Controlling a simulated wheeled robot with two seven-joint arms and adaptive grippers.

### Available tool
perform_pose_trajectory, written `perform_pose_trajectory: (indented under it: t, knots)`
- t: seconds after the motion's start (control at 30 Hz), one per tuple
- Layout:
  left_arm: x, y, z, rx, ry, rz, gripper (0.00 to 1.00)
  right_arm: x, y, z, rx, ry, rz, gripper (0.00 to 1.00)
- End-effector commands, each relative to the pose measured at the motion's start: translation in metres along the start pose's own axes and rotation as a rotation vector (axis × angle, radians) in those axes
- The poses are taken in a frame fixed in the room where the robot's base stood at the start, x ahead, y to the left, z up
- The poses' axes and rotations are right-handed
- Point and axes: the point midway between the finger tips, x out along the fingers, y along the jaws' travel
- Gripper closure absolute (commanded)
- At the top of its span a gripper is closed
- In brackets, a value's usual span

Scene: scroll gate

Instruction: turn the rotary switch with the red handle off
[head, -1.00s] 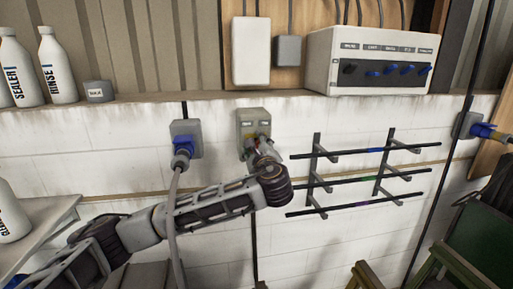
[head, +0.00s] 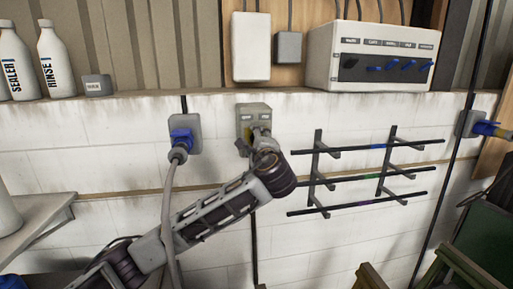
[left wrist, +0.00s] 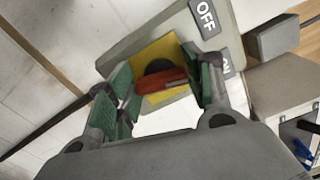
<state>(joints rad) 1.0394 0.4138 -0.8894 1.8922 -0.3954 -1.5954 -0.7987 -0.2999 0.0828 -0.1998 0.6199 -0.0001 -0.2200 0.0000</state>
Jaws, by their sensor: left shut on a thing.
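The rotary switch box (head: 253,112) is a grey box on the white wall, right of the blue plug. In the left wrist view it has a yellow plate (left wrist: 146,62), an OFF label (left wrist: 205,17) and a partly covered ON label (left wrist: 227,66). The red handle (left wrist: 161,81) crosses a dark round hub on the plate. My left gripper (left wrist: 160,88) is shut on the handle, with green-padded fingers at its two ends. In the head view my left gripper (head: 260,140) is at the box front and mostly hides the handle. My right gripper is out of view.
A blue plug (head: 181,137) with a hanging grey cable is left of the switch, beside my arm. A wall rack with rods (head: 365,180) is on the right. A ledge above holds bottles and a control box (head: 370,57).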

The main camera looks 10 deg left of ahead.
Motion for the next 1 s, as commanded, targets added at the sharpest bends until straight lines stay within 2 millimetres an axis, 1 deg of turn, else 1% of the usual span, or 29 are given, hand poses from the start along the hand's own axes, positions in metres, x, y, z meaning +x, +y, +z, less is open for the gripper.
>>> perform_pose_trajectory:
  t: [0.03, 0.37, 0.73, 0.87, 1.0]
  knots:
    - [0.000, 0.005, -0.002, -0.032, 0.002, 0.004, 0.72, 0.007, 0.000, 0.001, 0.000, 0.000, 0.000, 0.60]
    - [0.000, 0.007, -0.003, -0.284, 0.002, 0.005, 0.72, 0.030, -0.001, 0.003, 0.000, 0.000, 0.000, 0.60]
    - [0.000, 0.009, -0.004, -0.616, 0.002, 0.008, 0.72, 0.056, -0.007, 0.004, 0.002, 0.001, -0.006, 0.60]
    - [0.000, 0.009, -0.004, -0.726, 0.002, 0.007, 0.72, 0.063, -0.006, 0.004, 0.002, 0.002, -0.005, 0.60]
    - [0.000, 0.009, -0.005, -0.826, 0.001, 0.009, 0.72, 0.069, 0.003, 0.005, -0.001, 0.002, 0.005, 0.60]
